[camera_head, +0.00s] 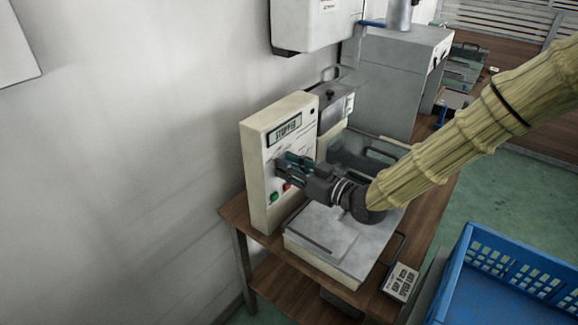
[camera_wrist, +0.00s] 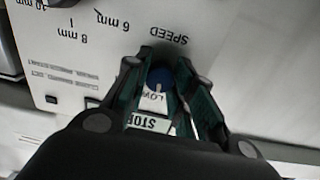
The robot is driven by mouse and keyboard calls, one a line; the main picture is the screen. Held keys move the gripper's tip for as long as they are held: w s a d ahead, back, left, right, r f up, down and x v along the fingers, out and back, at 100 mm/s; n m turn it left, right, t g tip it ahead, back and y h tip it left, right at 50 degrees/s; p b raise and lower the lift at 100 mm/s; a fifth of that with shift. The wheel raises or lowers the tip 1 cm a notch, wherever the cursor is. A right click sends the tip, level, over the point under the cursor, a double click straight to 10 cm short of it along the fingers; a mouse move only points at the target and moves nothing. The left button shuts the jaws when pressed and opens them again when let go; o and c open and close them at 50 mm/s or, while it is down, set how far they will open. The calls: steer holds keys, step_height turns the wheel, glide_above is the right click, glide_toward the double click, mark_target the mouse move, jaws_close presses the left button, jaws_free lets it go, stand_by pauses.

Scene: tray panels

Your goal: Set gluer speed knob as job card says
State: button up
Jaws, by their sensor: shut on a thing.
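The gluer's cream control panel (camera_head: 257,185) stands upright, its display (camera_head: 285,130) reading what looks like "STOPPED". My gripper (camera_head: 284,165) reaches it from the right. In the wrist view, my gripper (camera_wrist: 163,85) is shut on the blue speed knob (camera_wrist: 160,74), a finger on each side. The panel print appears upside down there, with "SPEED" above the knob and "LOW" just below it. The fingers hide much of the knob, and I cannot tell where it points. The job card (camera_head: 402,282) lies at the table's front right; its small print seems to mention speed, but I cannot read the setting surely.
Green (camera_head: 274,197) and red (camera_head: 287,187) buttons sit just below my gripper. "STOP" lettering (camera_wrist: 150,122) and 6 mm and 8 mm marks show close by in the wrist view. A blue crate (camera_head: 500,280) stands at right; the wall is close at left.

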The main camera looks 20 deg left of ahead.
steer(key=shift+m, duration=0.6)
steer(key=o, duration=1.1)
steer(key=shift+c, duration=0.2)
steer(key=v, duration=1.2)
